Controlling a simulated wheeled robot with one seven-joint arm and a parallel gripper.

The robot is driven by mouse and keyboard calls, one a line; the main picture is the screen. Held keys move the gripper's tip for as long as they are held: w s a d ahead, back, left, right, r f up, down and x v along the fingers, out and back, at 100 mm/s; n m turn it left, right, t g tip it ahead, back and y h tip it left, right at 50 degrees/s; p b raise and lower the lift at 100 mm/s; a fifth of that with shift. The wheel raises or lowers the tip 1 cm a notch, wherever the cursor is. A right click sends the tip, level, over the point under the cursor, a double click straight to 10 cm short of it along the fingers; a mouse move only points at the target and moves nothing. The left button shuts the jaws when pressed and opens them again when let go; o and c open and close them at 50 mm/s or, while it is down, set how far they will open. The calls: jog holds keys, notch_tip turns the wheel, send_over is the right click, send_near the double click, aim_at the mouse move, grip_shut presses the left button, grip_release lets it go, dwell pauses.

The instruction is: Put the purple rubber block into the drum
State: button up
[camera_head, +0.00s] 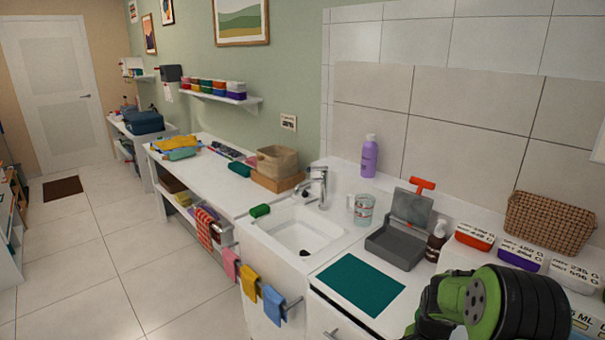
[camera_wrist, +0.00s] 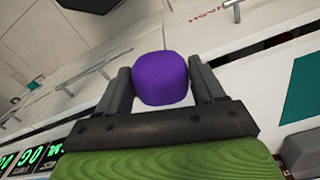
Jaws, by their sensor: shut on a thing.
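The purple rubber block (camera_wrist: 161,80) is between the two dark fingers of my gripper (camera_wrist: 162,76) in the wrist view. The fingers press on its left and right sides, and it is held off any surface that I can make out. In the head view my green and black arm fills the lower right, and neither the fingers nor the block shows there. I cannot make out the drum in either view. A white panel with the letters "WASH" (camera_wrist: 212,17) is beyond the block in the wrist view.
In the head view, a teal mat (camera_head: 360,286) lies on the counter left of my arm. An open grey box (camera_head: 395,248), a soap bottle (camera_head: 436,241) and labelled tubs (camera_head: 474,236) stand behind. The sink (camera_head: 300,230) is farther left. Floor (camera_head: 140,270) at left is clear.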

jog(key=a+f+n, duration=0.4)
jog(key=a+n, duration=0.2)
jog(key=a, duration=0.1)
jog(key=a+f+n, duration=0.3)
jog(key=a+n, duration=0.4)
jog(key=shift+w+a+f, duration=0.35)
jog(key=shift+a+f, duration=0.05)
jog(key=shift+a, duration=0.15)
